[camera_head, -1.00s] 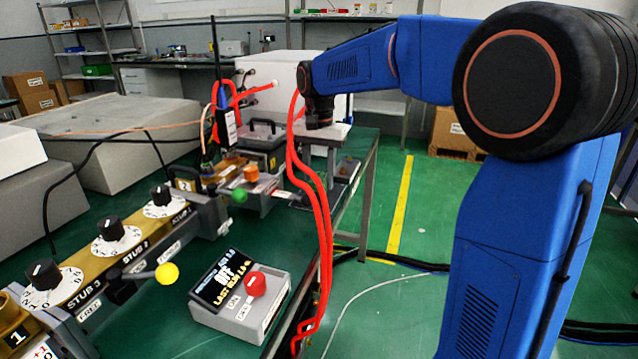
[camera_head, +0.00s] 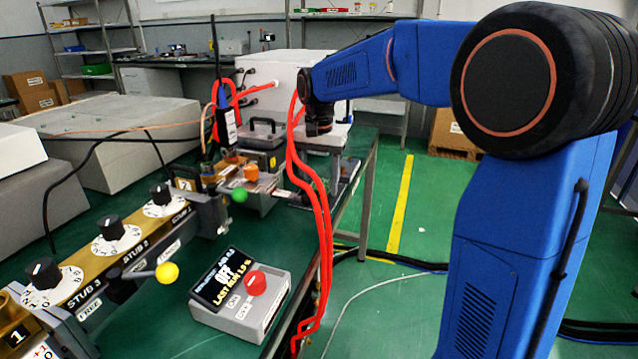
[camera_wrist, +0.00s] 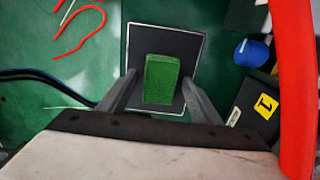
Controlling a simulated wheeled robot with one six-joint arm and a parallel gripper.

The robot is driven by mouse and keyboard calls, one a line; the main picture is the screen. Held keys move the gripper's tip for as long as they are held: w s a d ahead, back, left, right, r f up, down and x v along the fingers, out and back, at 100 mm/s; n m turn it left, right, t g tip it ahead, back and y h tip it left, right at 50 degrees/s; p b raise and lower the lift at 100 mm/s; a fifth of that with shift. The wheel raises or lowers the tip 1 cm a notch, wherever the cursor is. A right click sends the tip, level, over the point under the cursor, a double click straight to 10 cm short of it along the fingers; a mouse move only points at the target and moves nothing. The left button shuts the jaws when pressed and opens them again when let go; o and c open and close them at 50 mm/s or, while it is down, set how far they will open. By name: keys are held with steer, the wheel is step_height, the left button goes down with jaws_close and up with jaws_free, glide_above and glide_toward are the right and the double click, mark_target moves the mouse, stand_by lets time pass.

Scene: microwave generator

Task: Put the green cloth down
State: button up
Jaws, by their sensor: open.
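The green cloth (camera_wrist: 161,79) shows in the wrist view as a folded rectangular block. It lies on a dark square pad (camera_wrist: 193,45) with a pale rim. My gripper (camera_wrist: 158,84) is open, with one finger on each side of the cloth and a gap visible beside it. I cannot tell how high the fingers are above the pad. In the head view my gripper hangs at the bench's far end, its fingers partly hidden behind red hoses (camera_head: 318,215). The cloth cannot be made out there.
In the wrist view, a blue round part (camera_wrist: 252,53) and a dark box with a yellow label 1 (camera_wrist: 254,112) stand right of the pad. A red hose runs down the right edge. In the head view, a grey control box (camera_head: 240,310) sits on the near bench.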

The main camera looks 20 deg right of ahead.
mark_target(319, 184)
step_height(319, 184, up, 11)
steer(key=s+d+n+t, duration=0.1)
steer(key=s+d, duration=0.1)
steer(key=s, duration=0.6)
steer(key=s+d+f+n+t, duration=0.2)
steer(key=s+f, duration=0.6)
steer(key=s, duration=0.4)
steer(key=s+d+f+n+t, duration=0.1)
steer(key=s+d+f+n, duration=0.2)
steer(key=s+f, duration=0.6)
steer(key=s+n, duration=0.1)
steer(key=s, duration=0.3)
steer(key=shift+s+f+t, duration=0.15)
steer(key=shift+s+t, duration=0.05)
steer(key=shift+t, duration=0.2)
